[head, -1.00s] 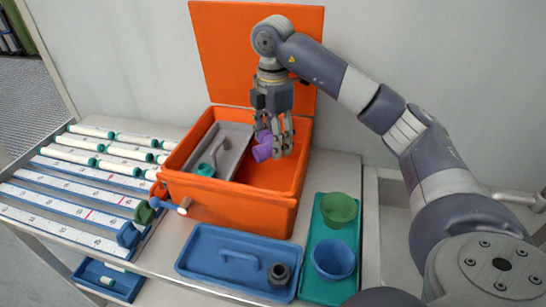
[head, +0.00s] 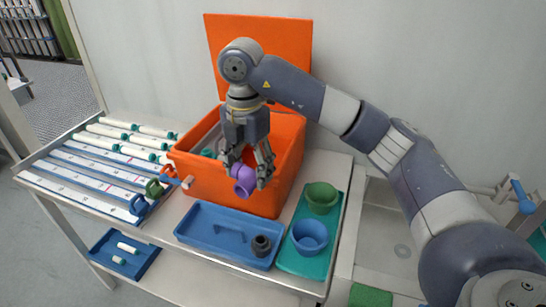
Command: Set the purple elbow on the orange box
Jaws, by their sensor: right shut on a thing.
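The purple elbow (head: 244,182) is between the fingers of my right gripper (head: 248,174), which is shut on it and points down. In the picture the elbow overlaps the front wall of the orange box (head: 218,196). I cannot tell whether it is above the rim or in front of it. The box stands open on the bench, its orange lid (head: 292,55) upright at the back. My gripper hides much of the box's inside. My left gripper is not in view.
In front of the box lies a blue tray (head: 200,237) with a dark fitting (head: 261,245). To its right, a teal tray (head: 291,262) holds a green cup (head: 321,196) and a blue cup (head: 310,236). White tubes (head: 128,150) lie in rows at left.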

